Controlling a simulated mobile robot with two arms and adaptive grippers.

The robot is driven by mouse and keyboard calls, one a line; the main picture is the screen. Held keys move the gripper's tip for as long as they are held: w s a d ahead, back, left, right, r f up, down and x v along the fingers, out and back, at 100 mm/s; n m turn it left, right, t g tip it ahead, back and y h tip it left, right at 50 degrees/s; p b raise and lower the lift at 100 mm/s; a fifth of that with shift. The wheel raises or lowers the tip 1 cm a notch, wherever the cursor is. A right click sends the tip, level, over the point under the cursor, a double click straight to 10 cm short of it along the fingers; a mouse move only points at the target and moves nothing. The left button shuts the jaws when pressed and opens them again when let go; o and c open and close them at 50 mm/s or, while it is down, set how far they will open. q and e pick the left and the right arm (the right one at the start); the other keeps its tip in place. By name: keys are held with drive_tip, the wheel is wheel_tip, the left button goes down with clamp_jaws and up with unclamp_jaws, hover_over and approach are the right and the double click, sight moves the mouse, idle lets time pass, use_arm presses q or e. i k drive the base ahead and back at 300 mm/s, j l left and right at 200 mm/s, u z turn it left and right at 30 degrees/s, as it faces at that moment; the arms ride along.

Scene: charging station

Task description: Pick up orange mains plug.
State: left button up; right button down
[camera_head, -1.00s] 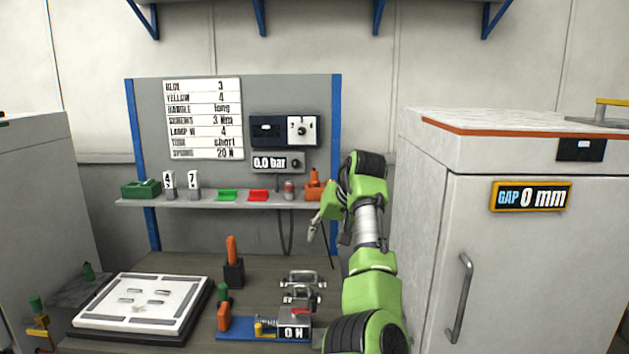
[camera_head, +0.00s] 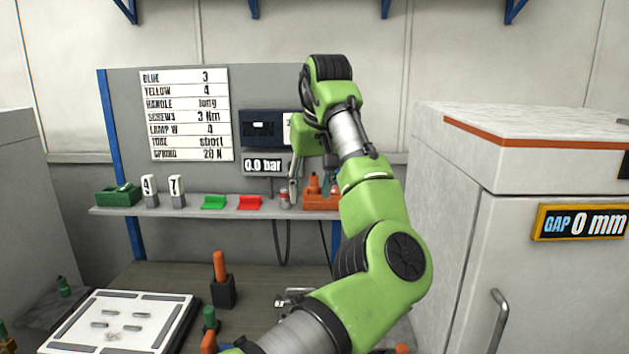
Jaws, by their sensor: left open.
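An orange block (camera_head: 320,200) stands at the right end of the grey shelf, with a small upright orange piece (camera_head: 313,184) on it. This looks like the mains plug, but it is small and partly covered by my arm, so I cannot be sure. My left gripper (camera_head: 309,181) hangs from the green arm just in front of and above it, fingers pointing down. It is open, with nothing seen in it. I cannot tell whether a finger touches the orange piece. My right gripper is out of view.
An orange handle (camera_head: 219,264) stands in a black block. A white cabinet (camera_head: 450,240) is at right.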

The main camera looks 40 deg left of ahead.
sight(313, 187)
drive_tip(key=i+j, duration=0.5)
drive_tip(key=j, duration=0.15)
drive_tip(key=i+j, duration=0.55)
drive_tip(key=j, duration=0.1)
